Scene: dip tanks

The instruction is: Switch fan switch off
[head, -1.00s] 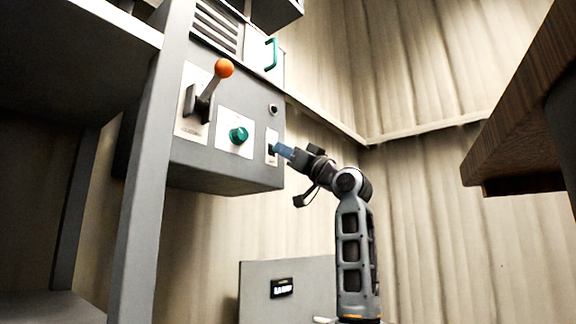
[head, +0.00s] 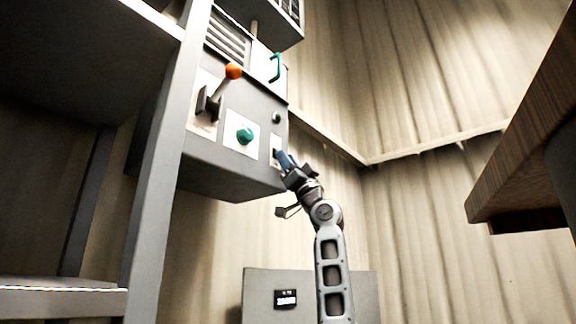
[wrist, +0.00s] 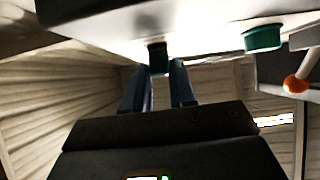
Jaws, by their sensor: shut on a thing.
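The fan switch seems to be the small dark switch on a white plate (head: 275,145) at the right end of the grey panel's front. The switch itself is mostly hidden by my fingers in the head view. My gripper (head: 284,159) reaches it from below right, with its blue fingertips at the plate. In the wrist view the dark switch (wrist: 158,56) stands out from the panel between the two blue fingers of my gripper (wrist: 159,75), which are shut on it. I cannot tell its on or off position.
The grey panel (head: 225,175) also carries a green knob (head: 245,136), a lever with an orange ball (head: 233,71) and a small dark round button (head: 276,118). A grey post (head: 160,165) stands left. A wooden tabletop (head: 525,130) juts in at right.

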